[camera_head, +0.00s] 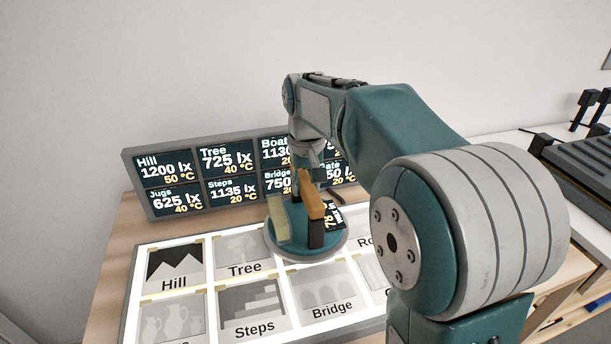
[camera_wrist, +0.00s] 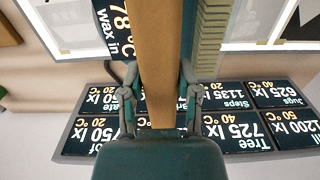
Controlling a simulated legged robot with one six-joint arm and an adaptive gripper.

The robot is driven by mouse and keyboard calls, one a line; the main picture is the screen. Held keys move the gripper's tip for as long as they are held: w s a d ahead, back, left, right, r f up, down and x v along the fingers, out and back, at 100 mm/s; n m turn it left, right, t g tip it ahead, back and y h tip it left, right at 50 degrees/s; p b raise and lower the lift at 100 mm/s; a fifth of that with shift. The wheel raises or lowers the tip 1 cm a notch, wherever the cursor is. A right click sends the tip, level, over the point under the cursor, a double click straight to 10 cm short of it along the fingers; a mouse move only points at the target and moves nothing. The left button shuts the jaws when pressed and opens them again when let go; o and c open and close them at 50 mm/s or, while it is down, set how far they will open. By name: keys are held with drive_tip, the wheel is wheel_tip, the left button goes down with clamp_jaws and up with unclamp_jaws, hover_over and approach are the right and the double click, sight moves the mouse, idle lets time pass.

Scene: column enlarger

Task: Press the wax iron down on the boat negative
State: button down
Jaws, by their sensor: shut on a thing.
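The wax iron is a round teal disc (camera_head: 290,247) with an orange-brown handle on a dark post, a pale yellow block and a small dark readout. My gripper (camera_head: 306,185) is above it, shut on the handle (camera_wrist: 157,60), which runs between the fingers in the wrist view. The disc covers the third place in the light table's upper row, between the Tree negative (camera_head: 245,248) and a partly hidden one marked "Ro". No boat label shows there; the disc hides that picture. I cannot tell whether the disc touches the surface.
The lit table (camera_head: 131,290) also bears the Hill (camera_head: 175,262), Steps (camera_head: 252,303) and Bridge (camera_head: 327,288) negatives. A display board (camera_head: 131,168) with lux and temperature readings stands behind. My arm hides the table's right side. A dark device (camera_head: 590,160) sits far right.

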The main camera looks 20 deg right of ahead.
drive_tip(key=shift+f, duration=1.75)
